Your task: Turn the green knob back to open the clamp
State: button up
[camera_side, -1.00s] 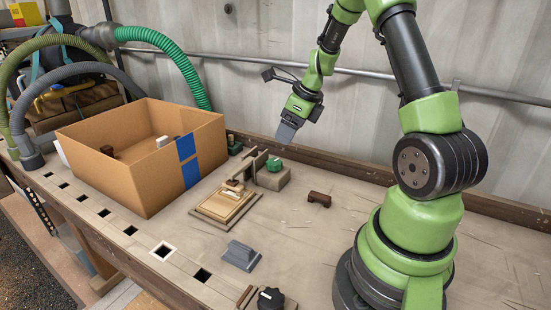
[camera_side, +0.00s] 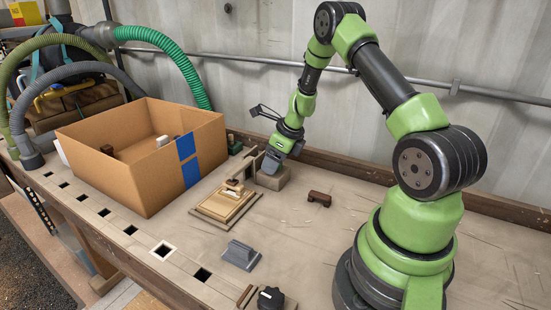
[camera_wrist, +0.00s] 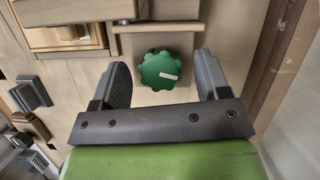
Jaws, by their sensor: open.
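My gripper (camera_wrist: 162,80) is open, with one finger on each side of the knob and a visible gap on both sides. In the side view my gripper (camera_side: 271,164) is down at the clamp block and hides the knob. The clamp (camera_side: 248,168) stands at the back end of a wooden board (camera_side: 212,212). A light piece (camera_side: 234,187) lies on that board under the clamp arm.
A cardboard box (camera_side: 118,174) with blue tape stands to the left. A small brown block (camera_side: 319,198) lies right of the clamp. A grey block (camera_side: 240,255) and a black knob (camera_side: 270,299) are nearer the front edge. The bench at right centre is mostly clear.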

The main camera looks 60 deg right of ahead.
jog(key=c, duration=0.9)
jog(key=n, duration=0.2)
jog(key=n+y, duration=0.1)
jog(key=n, duration=0.1)
jog(key=shift+n+g+y, duration=0.3)
jog(key=o, duration=0.9)
jog(key=shift+d, duration=0.1)
